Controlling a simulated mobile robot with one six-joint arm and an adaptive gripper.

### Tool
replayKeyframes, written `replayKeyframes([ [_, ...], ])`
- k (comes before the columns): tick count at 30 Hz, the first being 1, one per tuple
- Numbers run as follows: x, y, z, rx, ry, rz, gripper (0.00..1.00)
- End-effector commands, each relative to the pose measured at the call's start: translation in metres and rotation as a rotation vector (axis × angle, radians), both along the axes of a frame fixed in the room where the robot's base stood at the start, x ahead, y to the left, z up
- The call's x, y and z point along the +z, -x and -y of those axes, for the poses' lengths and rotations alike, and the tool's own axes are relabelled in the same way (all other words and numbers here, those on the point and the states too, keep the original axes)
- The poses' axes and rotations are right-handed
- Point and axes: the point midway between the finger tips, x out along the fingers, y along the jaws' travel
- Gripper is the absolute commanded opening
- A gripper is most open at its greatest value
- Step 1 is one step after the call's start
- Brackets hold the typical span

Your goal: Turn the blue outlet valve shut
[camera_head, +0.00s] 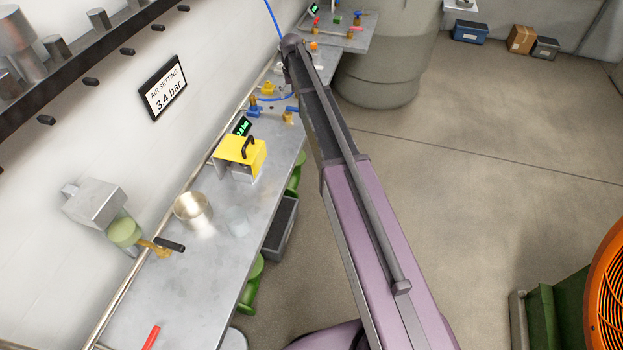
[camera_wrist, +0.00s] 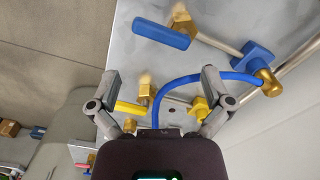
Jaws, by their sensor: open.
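The blue valve lever (camera_wrist: 162,34) shows at the top of the wrist view, beside a brass valve body (camera_wrist: 183,20). The lever lies roughly parallel to the metal pipe (camera_wrist: 218,43) that runs from this body to a blue fitting (camera_wrist: 257,54). In the head view, blue and brass valve parts (camera_head: 253,108) sit on the bench beyond the yellow box. My gripper (camera_wrist: 161,78) is open and empty, its two fingers spread apart below the blue lever in the picture and not touching it. In the head view my arm hides the gripper.
A blue hose (camera_wrist: 195,78) curves across the space between the fingers. A yellow lever (camera_wrist: 130,108) and a yellow fitting (camera_wrist: 199,107) lie close to the fingers. On the bench stand a yellow box (camera_head: 240,152) and a metal cup (camera_head: 192,208). The floor to the right is mostly clear.

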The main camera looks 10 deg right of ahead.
Motion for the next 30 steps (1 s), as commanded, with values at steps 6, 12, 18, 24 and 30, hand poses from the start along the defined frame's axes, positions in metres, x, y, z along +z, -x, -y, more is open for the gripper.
replayKeyframes([
  [6,0.022,0.0,0.0,0.0,0.0,0.0,1.0],
  [12,0.039,0.0,0.0,-0.001,0.0,0.0,1.0],
  [18,0.055,0.0,0.0,-0.001,0.0,0.0,1.0],
  [24,0.071,0.0,0.0,-0.001,0.0,0.0,1.0],
  [30,0.084,0.0,0.0,-0.001,0.0,0.0,1.0],
])
